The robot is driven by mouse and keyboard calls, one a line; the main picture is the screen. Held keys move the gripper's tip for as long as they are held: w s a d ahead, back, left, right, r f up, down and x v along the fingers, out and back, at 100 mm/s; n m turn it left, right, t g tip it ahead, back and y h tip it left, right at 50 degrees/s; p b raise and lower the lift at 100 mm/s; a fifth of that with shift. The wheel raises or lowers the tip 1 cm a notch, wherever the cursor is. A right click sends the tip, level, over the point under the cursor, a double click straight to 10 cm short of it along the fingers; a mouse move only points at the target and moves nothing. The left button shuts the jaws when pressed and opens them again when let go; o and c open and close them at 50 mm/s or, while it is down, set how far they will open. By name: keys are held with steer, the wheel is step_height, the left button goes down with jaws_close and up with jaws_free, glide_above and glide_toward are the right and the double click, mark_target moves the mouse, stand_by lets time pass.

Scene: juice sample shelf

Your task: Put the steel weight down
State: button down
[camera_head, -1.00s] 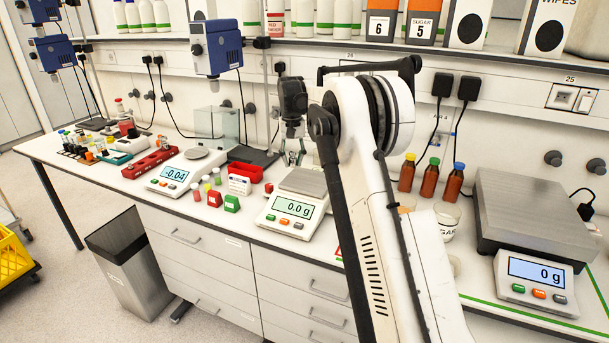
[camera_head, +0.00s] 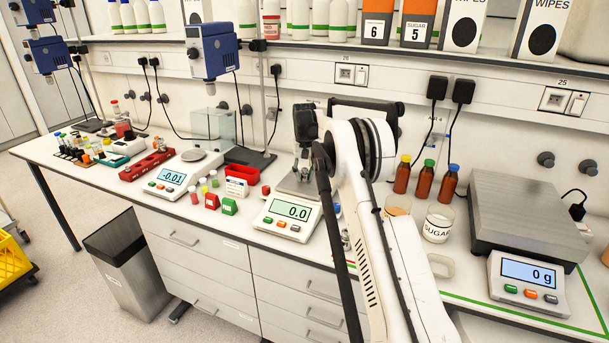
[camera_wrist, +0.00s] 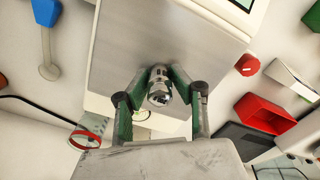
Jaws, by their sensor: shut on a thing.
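The shiny steel weight (camera_wrist: 160,86) is between my two fingers in the wrist view. My gripper (camera_wrist: 160,95) is shut on it. In the head view my gripper (camera_head: 304,172) points down over the steel pan (camera_head: 294,188) of the middle balance (camera_head: 289,220), which reads 0.0. The pan also shows beneath the weight in the wrist view (camera_wrist: 205,45). I cannot see whether the weight touches the pan. In the head view the weight is too small to make out clearly.
A red tray (camera_head: 242,171) and small coloured containers (camera_head: 229,205) stand left of the middle balance. Another balance (camera_head: 172,180) is farther left. Brown bottles (camera_head: 426,178), a sugar beaker (camera_head: 438,222) and a large scale (camera_head: 528,222) stand right. A shelf (camera_head: 400,52) runs above.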

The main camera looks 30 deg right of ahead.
steer(key=shift+f, duration=0.1)
steer(key=shift+f, duration=0.1)
steer(key=c, duration=1.5)
jaws_free()
